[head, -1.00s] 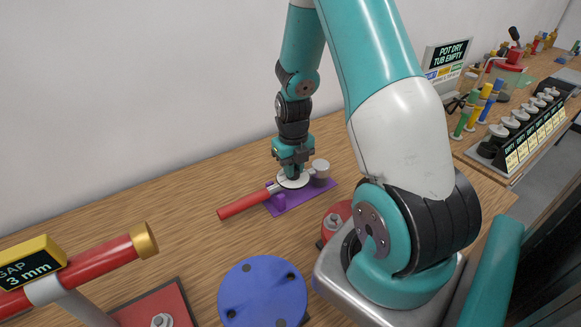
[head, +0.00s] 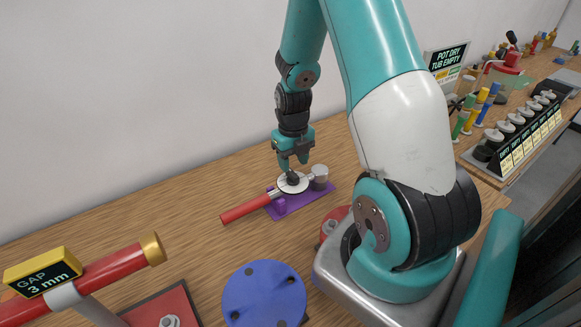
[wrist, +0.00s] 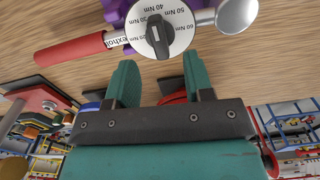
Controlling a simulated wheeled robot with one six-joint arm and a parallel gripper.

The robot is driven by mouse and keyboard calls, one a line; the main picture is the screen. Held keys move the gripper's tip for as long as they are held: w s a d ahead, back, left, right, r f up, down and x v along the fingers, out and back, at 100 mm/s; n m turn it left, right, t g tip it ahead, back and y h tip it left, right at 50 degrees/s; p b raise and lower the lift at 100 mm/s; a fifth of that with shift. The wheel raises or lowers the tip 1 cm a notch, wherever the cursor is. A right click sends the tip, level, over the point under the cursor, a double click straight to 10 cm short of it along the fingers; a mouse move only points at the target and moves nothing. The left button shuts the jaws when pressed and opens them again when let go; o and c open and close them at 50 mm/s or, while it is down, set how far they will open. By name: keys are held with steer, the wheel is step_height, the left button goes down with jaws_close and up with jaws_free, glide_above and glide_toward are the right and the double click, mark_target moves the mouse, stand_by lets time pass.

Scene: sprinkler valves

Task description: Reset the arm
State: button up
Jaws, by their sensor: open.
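My gripper (head: 293,163) is open and empty in the head view, a little above a torque dial. The white dial (wrist: 160,20) has Nm markings and a black knob (wrist: 157,40), which points at about 40 Nm in the wrist view. It belongs to a wrench-like tool with a red handle (head: 246,210) and a grey round head (head: 320,174), lying on a purple holder (head: 300,199). In the wrist view my gripper's two teal fingers (wrist: 157,82) stand apart below the knob, with nothing between them.
A blue round flange (head: 264,293) and a red plate (head: 165,309) are at the front. A red bar with a "GAP 3 mm" sign (head: 45,277) stands front left. A "POT DRY TUB EMPTY" sign (head: 447,59) and a labelled rack (head: 520,140) are at right. The table's left middle is clear.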

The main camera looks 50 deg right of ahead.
steer(key=shift+r+p, duration=0.3)
steer(key=shift+r, duration=0.5)
steer(key=shift+f, duration=0.1)
steer(key=s+a+r+n+t+y+b, duration=0.1)
steer(key=a+r+n, duration=0.5)
steer(key=a+n, duration=0.5)
steer(key=a+r+n+y+b, duration=0.1)
steer(key=a+r+n, duration=0.7)
steer(key=n, duration=0.5)
steer(key=s+a+r+n+y, duration=0.1)
steer(key=s+a+r+n, duration=0.1)
steer(key=s+a+n, duration=0.4)
steer(key=s+a+r+n+g+y+b, duration=0.1)
steer(key=s+a+r+n, duration=0.2)
steer(key=n, duration=1.3)
steer(key=s+a, duration=0.3)
steer(key=s, duration=0.2)
steer(key=shift+n+b, duration=0.3)
steer(key=shift+n, duration=0.1)
